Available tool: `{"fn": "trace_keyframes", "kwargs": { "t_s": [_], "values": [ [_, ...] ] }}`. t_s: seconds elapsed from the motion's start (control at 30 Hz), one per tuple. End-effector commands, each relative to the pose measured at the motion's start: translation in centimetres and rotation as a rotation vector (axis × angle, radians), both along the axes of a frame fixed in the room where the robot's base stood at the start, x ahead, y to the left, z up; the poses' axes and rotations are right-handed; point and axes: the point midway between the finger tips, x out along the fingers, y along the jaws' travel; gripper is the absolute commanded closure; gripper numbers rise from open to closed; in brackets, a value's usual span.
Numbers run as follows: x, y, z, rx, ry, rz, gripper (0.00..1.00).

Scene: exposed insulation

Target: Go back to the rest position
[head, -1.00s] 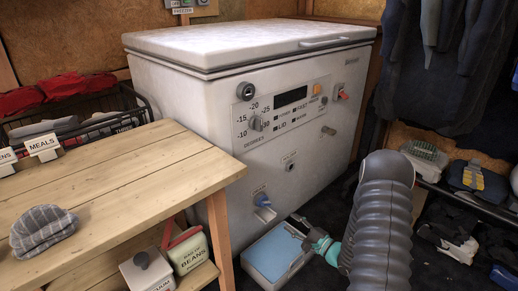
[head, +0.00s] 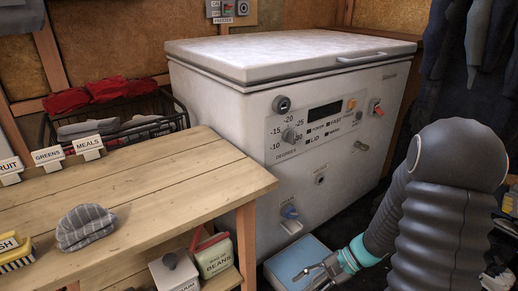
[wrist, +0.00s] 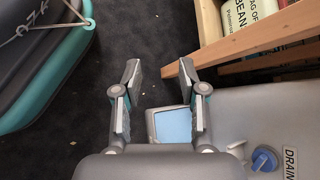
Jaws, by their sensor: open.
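My gripper (head: 328,272) is at the lower middle of the head view, at the end of my ribbed dark grey arm, which folds down on the right. The tray also shows in the wrist view (wrist: 173,126), beyond and below the fingers. The freezer lid is shut.
A wooden table (head: 180,190) stands at left with a grey striped cloth (head: 86,228) on it. A black crate (head: 150,108) stands behind. Dark floor (wrist: 130,25) is open below my gripper.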

Motion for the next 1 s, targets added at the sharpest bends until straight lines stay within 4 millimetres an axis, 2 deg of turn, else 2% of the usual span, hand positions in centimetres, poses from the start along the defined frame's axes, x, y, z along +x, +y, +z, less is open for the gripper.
{"fn": "trace_keyframes", "kwargs": {
  "t_s": [0.03, 0.3, 0.7, 1.0],
  "values": [
    [-0.7, -0.2, 1.6, -0.052, -0.021, 0.044, 0.58],
    [-4.1, -2.4, 7.2, -0.332, -0.143, 0.254, 0.58],
    [-6.9, -5.1, 16.7, -0.7, -0.423, 0.474, 0.58],
    [-8.9, -5.4, 24.5, -0.898, -0.673, 0.579, 0.58]
  ]
}}
